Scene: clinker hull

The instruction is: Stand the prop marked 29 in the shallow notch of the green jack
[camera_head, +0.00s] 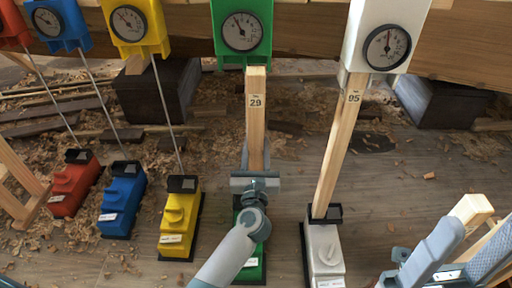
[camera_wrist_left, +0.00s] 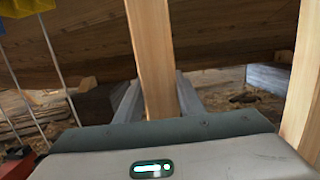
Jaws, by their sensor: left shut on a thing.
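The wooden prop marked 29 (camera_head: 256,118) stands nearly upright in the head view, its top just under the green gauge box (camera_head: 242,32). My left gripper (camera_head: 254,180) is shut on its lower part. The prop also shows in the left wrist view (camera_wrist_left: 152,60), between the two fingers. The green jack (camera_head: 254,266) is below, mostly covered by my left gripper and arm. Its notch and the prop's lower end are hidden, so I cannot tell whether they touch.
A prop marked 95 (camera_head: 338,150) leans between the white jack (camera_head: 324,252) and the white gauge box (camera_head: 386,36). Yellow (camera_head: 178,220), blue (camera_head: 122,200) and red (camera_head: 74,184) jacks stand left, with thin rods above. Dark blocks and wood shavings lie behind.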

